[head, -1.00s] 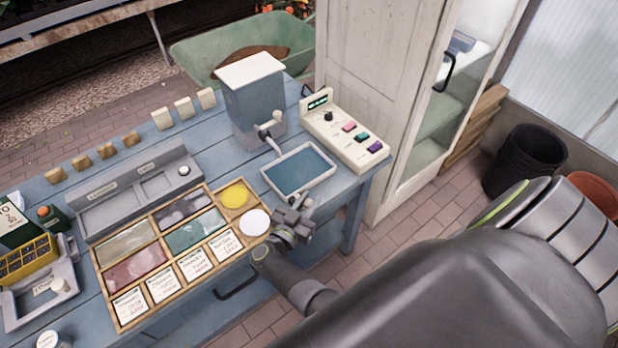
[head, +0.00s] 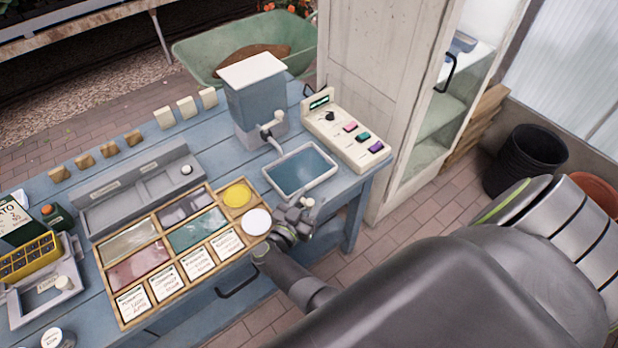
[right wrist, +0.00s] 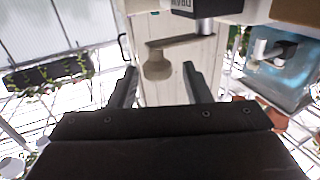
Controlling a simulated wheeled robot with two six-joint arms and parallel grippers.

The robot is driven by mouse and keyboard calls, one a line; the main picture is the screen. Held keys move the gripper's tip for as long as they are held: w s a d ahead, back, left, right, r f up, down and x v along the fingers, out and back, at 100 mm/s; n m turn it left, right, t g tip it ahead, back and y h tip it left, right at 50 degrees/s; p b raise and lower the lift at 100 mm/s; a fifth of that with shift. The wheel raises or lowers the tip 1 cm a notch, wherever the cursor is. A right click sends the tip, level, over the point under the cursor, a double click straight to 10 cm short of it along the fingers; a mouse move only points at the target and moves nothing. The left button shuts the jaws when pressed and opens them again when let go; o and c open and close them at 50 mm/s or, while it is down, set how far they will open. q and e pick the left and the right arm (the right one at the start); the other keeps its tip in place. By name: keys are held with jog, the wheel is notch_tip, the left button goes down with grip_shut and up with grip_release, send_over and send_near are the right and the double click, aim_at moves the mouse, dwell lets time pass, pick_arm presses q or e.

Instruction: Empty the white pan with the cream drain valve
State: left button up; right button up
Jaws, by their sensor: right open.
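The white pan (head: 331,182) sits at the bench's right end and holds blue liquid. It also shows in the right wrist view (right wrist: 240,86), at the right. A cream drain valve knob (head: 308,202) stands at the pan's near side. My left gripper is out of view.
A wooden tray of coloured compartments (head: 128,312) lies to the left. A white door (head: 375,80) stands behind.

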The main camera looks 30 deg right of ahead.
aim_at(309, 201)
notch_tip(309, 201, up, 9)
jog(key=p, duration=0.8)
